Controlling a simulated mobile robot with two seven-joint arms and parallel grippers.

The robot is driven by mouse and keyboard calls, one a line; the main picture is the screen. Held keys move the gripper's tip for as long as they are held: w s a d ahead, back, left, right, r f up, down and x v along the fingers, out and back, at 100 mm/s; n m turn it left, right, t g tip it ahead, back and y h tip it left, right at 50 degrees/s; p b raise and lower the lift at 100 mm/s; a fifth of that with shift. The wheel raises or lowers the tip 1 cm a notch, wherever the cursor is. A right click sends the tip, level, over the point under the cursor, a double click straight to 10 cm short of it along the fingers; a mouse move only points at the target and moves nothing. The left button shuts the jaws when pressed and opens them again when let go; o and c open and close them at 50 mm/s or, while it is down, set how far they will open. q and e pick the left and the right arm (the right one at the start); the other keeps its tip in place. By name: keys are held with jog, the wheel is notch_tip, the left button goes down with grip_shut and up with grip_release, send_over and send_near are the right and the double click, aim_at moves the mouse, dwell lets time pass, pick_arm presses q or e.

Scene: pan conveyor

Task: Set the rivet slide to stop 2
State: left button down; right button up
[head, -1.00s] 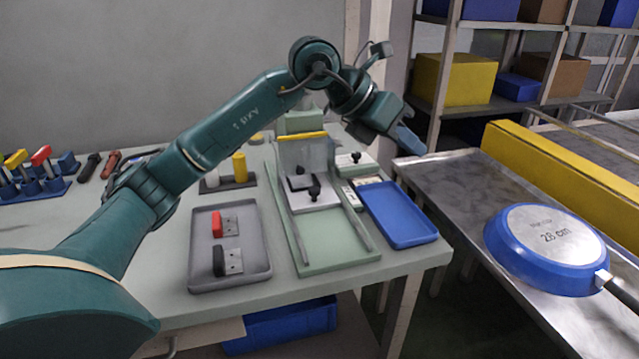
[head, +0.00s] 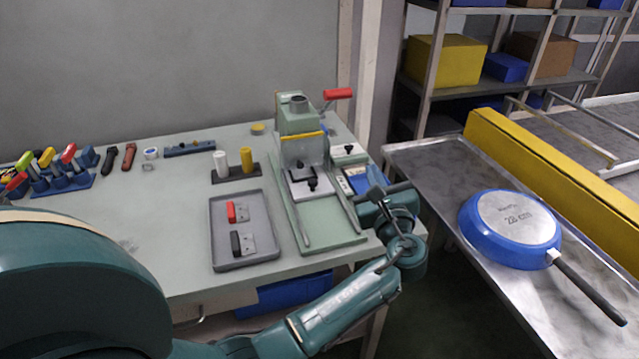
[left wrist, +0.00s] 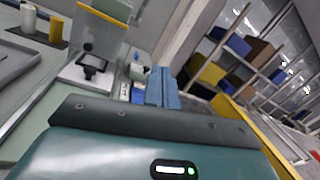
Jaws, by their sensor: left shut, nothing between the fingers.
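A pale box with a black knob (head: 348,152) sits right of the green press (head: 298,122); it looks like the rivet slide. It also shows in the left wrist view (left wrist: 138,73). Small white labels (head: 352,172) lie in front of it; no stop number can be read. My left gripper (head: 368,184) is low at the table's right side, near these labels. Its blue fingers (left wrist: 163,86) are together and empty, apart from the knob in the left wrist view. A white plate with black knobs (head: 308,182) sits on the press's base. My right gripper is not in view.
A grey tray (head: 216,225) with a red and a black part lies left of the press. White and yellow cylinders (head: 247,160) stand behind it. The press's red-tipped lever (head: 338,93) sticks out right. A blue pan (head: 498,250) rests on the metal conveyor.

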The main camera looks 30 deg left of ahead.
aim_at(315, 182)
pick_arm(q)
jog(key=s+f+g, duration=0.2)
jog(key=s+f+g+y, duration=0.1)
jog(key=s+f+g, duration=0.2)
jog(key=s+f, duration=0.1)
jog(key=s, duration=0.1)
jog(key=shift+a+f+g+p, duration=0.25)
jog(key=shift+a+g+p, duration=0.1)
jog(key=shift+g+p, duration=0.05)
jog(key=shift+s+a+f, duration=0.15)
jog(key=shift+a+f, duration=0.05)
jog(key=x, duration=1.3)
jog(key=shift+a, duration=0.35)
jog(key=w+a, duration=0.2)
jog(key=shift+w+a, duration=0.25)
jog(key=shift+a, duration=0.05)
jog(key=shift+a+r, duration=0.15)
jog(key=shift+r, duration=0.1)
